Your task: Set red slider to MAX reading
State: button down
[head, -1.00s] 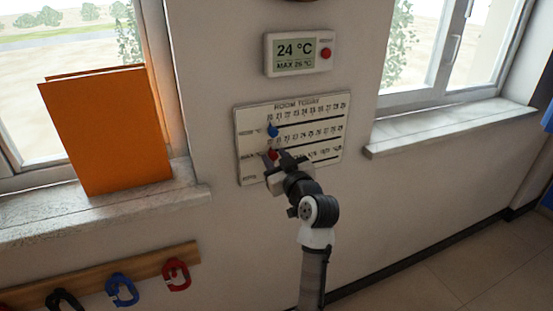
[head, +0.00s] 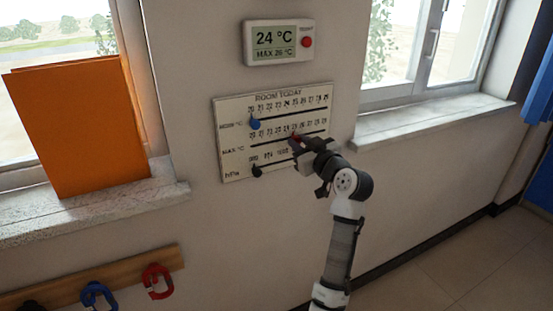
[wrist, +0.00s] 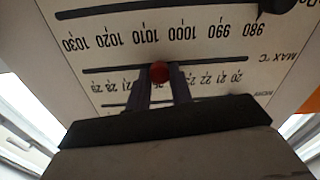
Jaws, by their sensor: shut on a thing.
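The white ROOM TODAY board (head: 234,158) hangs on the wall with three horizontal slots. The red slider knob (head: 293,137) is on the middle MAX °C slot, near the middle of its scale. In the wrist view, the board is upside down and the red knob (wrist: 159,72) sits between my two fingers. My gripper (head: 300,145) is shut on it; my fingers also show in the wrist view (wrist: 160,88). They hide the numbers around the knob, so its exact reading is unclear. The display (head: 278,42) above reads 24 °C and MAX 26 °C.
The blue knob (head: 255,124) is at the left of the top slot. The black knob (head: 257,171) is at the left of the hPa slot. An orange folder (head: 75,125) stands on the left sill. Coloured hooks (head: 157,281) hang below. Wall right of the board is clear.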

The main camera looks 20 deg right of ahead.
jog(key=d, duration=0.2)
jog(key=shift+w+d, duration=0.1)
jog(key=shift+d, duration=0.3)
jog(key=c, duration=1.2)
grip_release()
jog(key=shift+c, duration=0.2)
jog(key=shift+b, duration=0.3)
jog(key=s+b, duration=0.3)
jog(key=s, duration=1.1)
jog(key=shift+d, duration=0.45)
